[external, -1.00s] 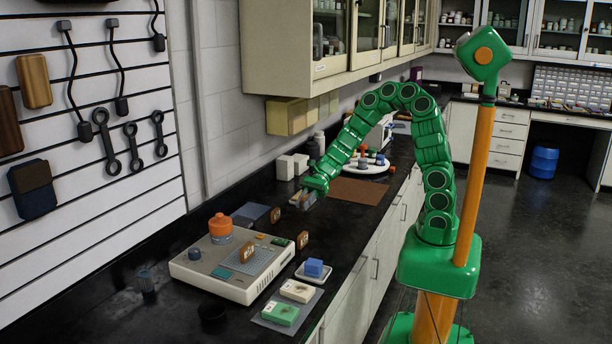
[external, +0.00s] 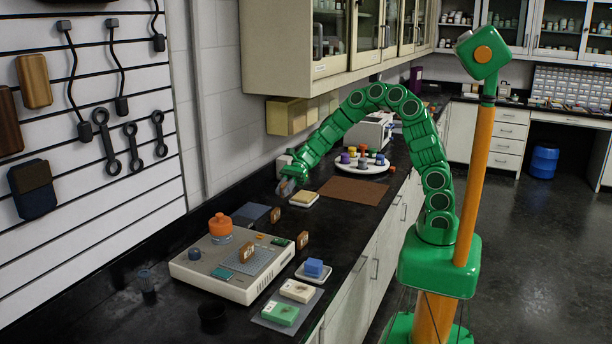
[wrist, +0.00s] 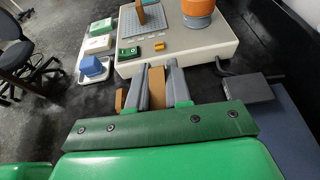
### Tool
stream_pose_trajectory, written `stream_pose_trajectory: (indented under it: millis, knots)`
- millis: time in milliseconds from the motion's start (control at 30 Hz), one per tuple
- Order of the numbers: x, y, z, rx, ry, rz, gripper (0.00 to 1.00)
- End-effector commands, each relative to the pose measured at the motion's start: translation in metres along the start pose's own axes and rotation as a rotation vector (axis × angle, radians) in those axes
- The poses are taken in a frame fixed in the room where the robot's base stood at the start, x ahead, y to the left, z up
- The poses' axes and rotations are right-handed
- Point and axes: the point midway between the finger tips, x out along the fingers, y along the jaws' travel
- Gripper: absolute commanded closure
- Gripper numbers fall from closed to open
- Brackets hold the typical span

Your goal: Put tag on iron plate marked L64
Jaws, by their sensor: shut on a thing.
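My gripper (external: 287,187) is above the bench near the wall, with its grey fingers pointing down. In the wrist view my gripper (wrist: 164,78) is shut on a flat brown piece, seemingly a tag (wrist: 156,88). The marks are too small to read, so I cannot confirm L64.
A beige device (external: 238,285) carries an orange-topped jar (external: 220,226) and a brown card (external: 247,252). Another brown card (external: 303,240) stands beside it. A blue block (external: 314,267) sits on a small tray. A brown mat (external: 355,190) leaves clear room.

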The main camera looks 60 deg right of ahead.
Motion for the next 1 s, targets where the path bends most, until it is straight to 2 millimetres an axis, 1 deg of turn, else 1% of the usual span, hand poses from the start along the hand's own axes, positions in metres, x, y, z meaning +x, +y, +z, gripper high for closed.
stream_pose_trajectory:
  millis: [33,67,200,300,433,567,1000]
  knots:
    - [0.002,-0.01,0.002,-0.006,0.005,0.005,1.0]
    - [0.002,-0.015,0.003,-0.009,0.006,0.008,1.0]
    - [0.005,-0.029,0.009,-0.015,0.01,0.03,1.0]
    - [0.006,-0.037,0.011,-0.019,0.014,0.037,1.0]
    - [0.009,-0.042,0.012,-0.019,0.018,0.046,1.0]
    - [0.013,-0.05,0.01,-0.019,0.019,0.048,1.0]
    - [0.041,-0.098,-0.003,-0.021,0.02,0.047,1.0]
